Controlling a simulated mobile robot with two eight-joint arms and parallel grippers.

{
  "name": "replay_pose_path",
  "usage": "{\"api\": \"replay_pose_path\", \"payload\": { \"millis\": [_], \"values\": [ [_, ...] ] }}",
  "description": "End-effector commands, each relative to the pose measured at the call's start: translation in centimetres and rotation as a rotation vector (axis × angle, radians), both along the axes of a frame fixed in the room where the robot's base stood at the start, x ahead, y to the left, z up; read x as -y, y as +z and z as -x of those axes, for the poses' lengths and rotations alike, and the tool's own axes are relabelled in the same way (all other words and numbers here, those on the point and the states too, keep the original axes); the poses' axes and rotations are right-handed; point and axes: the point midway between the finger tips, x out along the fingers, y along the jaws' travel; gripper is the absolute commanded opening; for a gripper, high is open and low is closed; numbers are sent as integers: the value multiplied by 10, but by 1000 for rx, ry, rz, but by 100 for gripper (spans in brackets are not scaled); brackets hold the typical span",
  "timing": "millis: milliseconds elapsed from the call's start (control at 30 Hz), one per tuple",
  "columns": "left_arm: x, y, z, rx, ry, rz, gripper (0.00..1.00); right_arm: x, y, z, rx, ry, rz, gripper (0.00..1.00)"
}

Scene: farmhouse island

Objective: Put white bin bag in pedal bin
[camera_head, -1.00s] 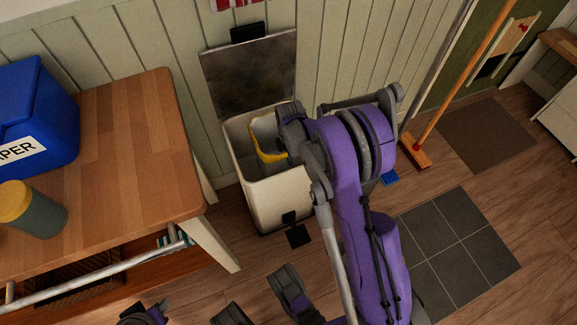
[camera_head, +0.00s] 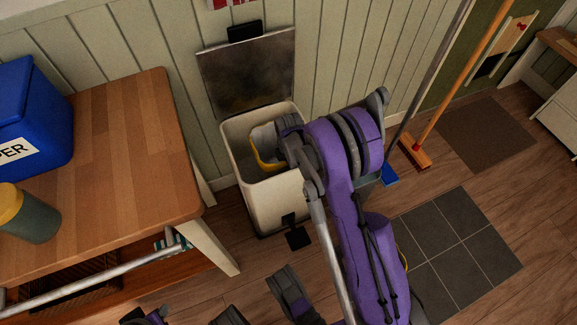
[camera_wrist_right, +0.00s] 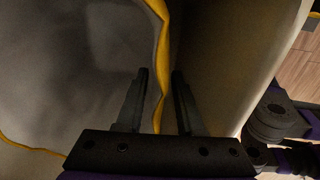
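The pedal bin (camera_head: 270,200) is a pale, tall bin standing open in the head view, its dark lid (camera_head: 248,75) raised against the wall. The white bin bag (camera_head: 262,137), with a yellow rim, is inside the bin's mouth, partly hidden by my right wrist. In the right wrist view, my right gripper (camera_wrist_right: 161,80) is inside the bin opening. Its two fingers are apart, with the bag's yellow rim (camera_wrist_right: 162,50) running between them and gaps showing beside it. The bag (camera_wrist_right: 70,70) spreads to the left, the bin's inner wall (camera_wrist_right: 215,60) to the right.
A wooden island (camera_head: 120,150) with a blue paper box (camera_head: 30,115) and a yellow-lidded canister (camera_head: 28,215) stands left of the bin. A broom (camera_head: 415,152) and blue dustpan (camera_head: 390,175) are to the right. The wall is close behind the bin.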

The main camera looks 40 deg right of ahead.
Motion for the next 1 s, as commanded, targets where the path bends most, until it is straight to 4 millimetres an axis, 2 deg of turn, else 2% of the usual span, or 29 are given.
{"api": "replay_pose_path", "payload": {
  "millis": [267, 367, 467, 800, 1000],
  "values": [
    [0, 1, 0, 0, 0, 0, 39, 0, 1, 0, 0, 0, 0, 38],
    [0, 5, 1, 1, 0, 0, 39, 0, 7, 0, 0, 0, 0, 38],
    [0, 9, 1, 2, 0, 0, 39, 0, 21, 0, 1, 0, 0, 38],
    [0, 31, 4, 9, 0, 0, 39, 0, 94, 0, 1, -1, 0, 38],
    [0, 38, 5, 11, 0, 0, 39, 0, 119, 0, 0, 0, 0, 38]
  ]
}}
